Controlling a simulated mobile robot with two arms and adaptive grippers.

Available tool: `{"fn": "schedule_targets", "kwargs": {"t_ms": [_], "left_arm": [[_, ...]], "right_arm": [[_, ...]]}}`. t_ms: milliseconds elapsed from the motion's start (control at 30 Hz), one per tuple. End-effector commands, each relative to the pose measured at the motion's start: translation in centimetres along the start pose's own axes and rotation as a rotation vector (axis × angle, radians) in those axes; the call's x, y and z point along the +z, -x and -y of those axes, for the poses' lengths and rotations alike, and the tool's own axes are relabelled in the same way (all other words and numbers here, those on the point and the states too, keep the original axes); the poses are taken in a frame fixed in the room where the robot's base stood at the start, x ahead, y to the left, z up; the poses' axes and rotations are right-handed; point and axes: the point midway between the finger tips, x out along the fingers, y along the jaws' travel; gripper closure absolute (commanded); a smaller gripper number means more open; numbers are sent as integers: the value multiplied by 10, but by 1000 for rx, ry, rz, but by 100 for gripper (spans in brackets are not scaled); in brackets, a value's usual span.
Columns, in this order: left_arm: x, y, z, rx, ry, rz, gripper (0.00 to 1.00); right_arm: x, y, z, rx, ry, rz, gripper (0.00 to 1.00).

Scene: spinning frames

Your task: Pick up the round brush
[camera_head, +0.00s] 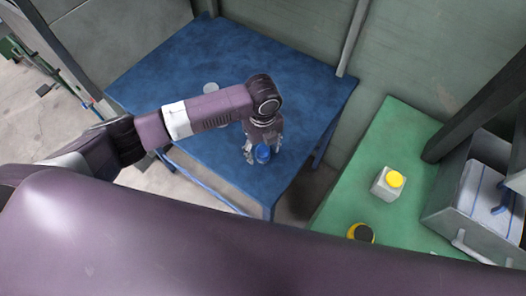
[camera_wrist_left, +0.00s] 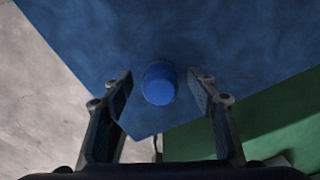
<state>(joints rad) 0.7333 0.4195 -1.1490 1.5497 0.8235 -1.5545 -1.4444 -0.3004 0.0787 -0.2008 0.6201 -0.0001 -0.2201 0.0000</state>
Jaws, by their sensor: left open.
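A small round blue object (camera_head: 262,153), probably the round brush, is at the blue table's near right part; no bristles can be made out. In the left wrist view the blue object (camera_wrist_left: 159,83) is centred between my fingertips, with a gap on both sides. My left gripper (camera_head: 263,150) points down over it, with its fingers on either side. In the wrist view my left gripper (camera_wrist_left: 161,79) is open and holds nothing. The height between fingertips and object is hard to tell. My right gripper is not in view.
The blue table (camera_head: 175,65) bears a pale round item (camera_head: 210,88), partly behind my arm. A green table (camera_head: 395,135) stands to the right with a white yellow-topped container (camera_head: 388,184), a black and yellow round item (camera_head: 361,233) and a grey box (camera_head: 462,220). A wall is behind.

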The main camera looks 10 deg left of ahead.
Motion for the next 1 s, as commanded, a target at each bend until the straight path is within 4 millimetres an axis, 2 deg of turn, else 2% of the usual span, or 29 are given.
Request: {"fn": "schedule_targets", "kwargs": {"t_ms": [67, 400, 467, 767, 867, 1000], "left_arm": [[0, 0, 0, 0, 0, 0, 49], [0, 0, 0, 0, 1, -1, 86], [0, 1, 0, 0, 1, -1, 91], [0, 3, 0, -1, 1, -1, 91], [0, 9, 1, -2, 1, -1, 91], [1, 27, 1, -4, 0, 2, 91]], "right_arm": [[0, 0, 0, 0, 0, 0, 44], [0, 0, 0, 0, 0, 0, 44], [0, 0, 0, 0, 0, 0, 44], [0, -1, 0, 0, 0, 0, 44], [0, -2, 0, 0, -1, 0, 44], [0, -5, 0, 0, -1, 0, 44]]}}
